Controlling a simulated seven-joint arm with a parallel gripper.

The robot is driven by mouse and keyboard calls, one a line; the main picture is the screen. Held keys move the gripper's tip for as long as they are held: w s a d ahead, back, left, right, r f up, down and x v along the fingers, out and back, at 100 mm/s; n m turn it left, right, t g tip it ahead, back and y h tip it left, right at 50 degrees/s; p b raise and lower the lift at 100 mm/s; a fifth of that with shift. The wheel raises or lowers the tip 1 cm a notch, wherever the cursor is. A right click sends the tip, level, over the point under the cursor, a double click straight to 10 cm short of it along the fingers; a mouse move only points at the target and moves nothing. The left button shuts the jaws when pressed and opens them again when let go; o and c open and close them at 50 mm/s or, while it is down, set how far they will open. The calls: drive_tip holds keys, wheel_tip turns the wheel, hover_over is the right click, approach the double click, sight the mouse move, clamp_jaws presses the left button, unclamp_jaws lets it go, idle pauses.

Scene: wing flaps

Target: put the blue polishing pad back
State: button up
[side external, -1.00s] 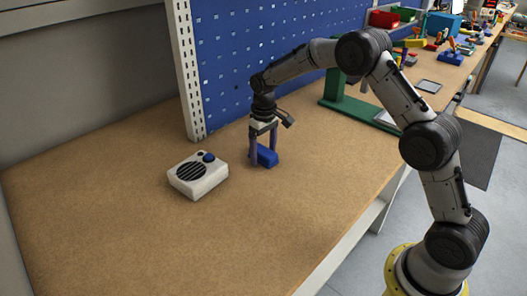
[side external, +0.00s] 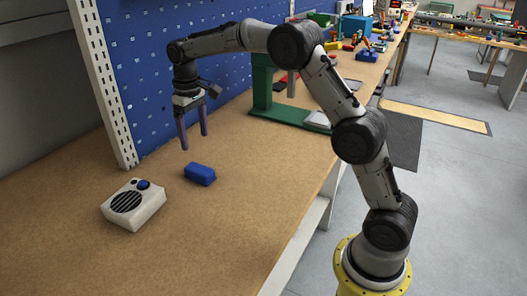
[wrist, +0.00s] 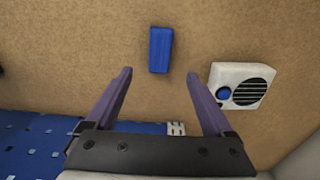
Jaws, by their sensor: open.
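The blue polishing pad (side external: 200,174), a small blue block, lies flat on the brown bench top in the side view, to the right of a white radio-like box. It also shows in the wrist view (wrist: 161,49), ahead of my fingertips and between their lines. My gripper (side external: 193,142) is open and empty, with two purple fingers pointing down. It hangs above the bench near the pad, apart from it. In the wrist view my gripper's two fingers (wrist: 160,74) are spread wide with nothing between them.
The white box (side external: 133,204) with a dark grille and blue knob stands left of the pad. A blue pegboard (side external: 170,85) and white perforated post (side external: 105,90) rise behind. A green stand (side external: 264,90) stands to the right. The bench front is clear.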

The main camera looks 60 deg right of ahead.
drive_tip(key=s+a+r+t, duration=0.2)
drive_tip(key=s+r, duration=0.3)
drive_tip(key=s, duration=0.4)
drive_tip(key=s+a+r+t, duration=0.1)
drive_tip(key=s+r, duration=0.5)
drive_tip(key=s, duration=0.4)
drive_tip(key=s+f+t, duration=0.1)
drive_tip(key=s+f, duration=0.1)
drive_tip(key=s, duration=0.6)
drive_tip(key=s+a+f+t, duration=0.1)
drive_tip(key=s+f, duration=0.2)
drive_tip(key=s, duration=0.5)
drive_tip(key=shift+s+a+f, duration=0.15)
drive_tip(key=shift+a+f, duration=0.1)
drive_tip(key=shift+f, duration=0.05)
